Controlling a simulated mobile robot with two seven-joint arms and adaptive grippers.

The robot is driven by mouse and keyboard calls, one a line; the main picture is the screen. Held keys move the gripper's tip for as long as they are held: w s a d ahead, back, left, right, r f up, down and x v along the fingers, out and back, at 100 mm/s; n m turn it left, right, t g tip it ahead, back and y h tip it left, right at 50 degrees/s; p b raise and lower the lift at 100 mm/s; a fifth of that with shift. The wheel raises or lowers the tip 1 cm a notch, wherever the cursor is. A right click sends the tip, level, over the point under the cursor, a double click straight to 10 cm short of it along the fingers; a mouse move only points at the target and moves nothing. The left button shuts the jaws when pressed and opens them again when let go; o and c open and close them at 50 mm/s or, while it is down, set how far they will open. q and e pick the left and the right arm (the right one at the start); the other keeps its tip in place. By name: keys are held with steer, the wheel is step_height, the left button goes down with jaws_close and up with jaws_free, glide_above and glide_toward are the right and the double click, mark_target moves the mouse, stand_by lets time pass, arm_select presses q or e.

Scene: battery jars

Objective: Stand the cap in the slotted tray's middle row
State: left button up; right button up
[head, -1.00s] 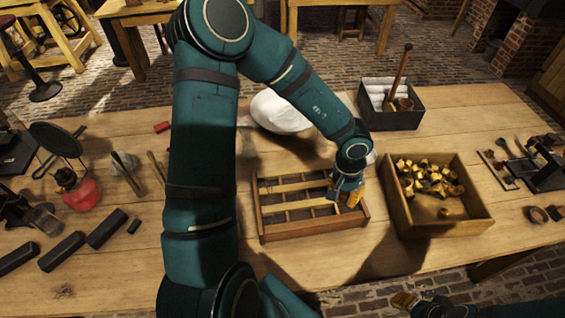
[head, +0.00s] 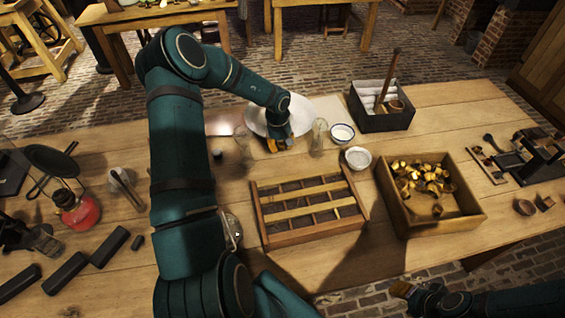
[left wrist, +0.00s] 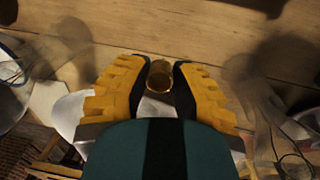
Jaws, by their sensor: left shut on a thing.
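My left gripper (head: 280,146) is above the back of the table, behind the slotted tray and in front of a large white round dish (head: 262,112). In the left wrist view its yellow fingers (left wrist: 159,85) are shut on a small brass cap (left wrist: 159,72), whose round rim shows between the fingertips. In the head view the cap cannot be made out. The slotted wooden tray (head: 318,234) lies mid-table with long rows split into small slots; its slots look empty. My right gripper (head: 402,289) shows only in part at the lower right, its jaws unclear.
A wooden box (head: 447,225) of loose brass caps stands right of the tray. Two small bowls (head: 358,157) (head: 342,132) and a clear glass jar (head: 318,138) stand behind the tray. A dark box (head: 382,122) is at the back right. A red lamp (head: 80,213) stands left.

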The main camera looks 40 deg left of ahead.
mark_target(282, 161)
arm_select(q)
steer(key=shift+f+b, duration=0.6)
steer(key=shift+f, duration=2.4)
steer(key=shift+f, duration=0.15)
steer(key=o, duration=0.8)
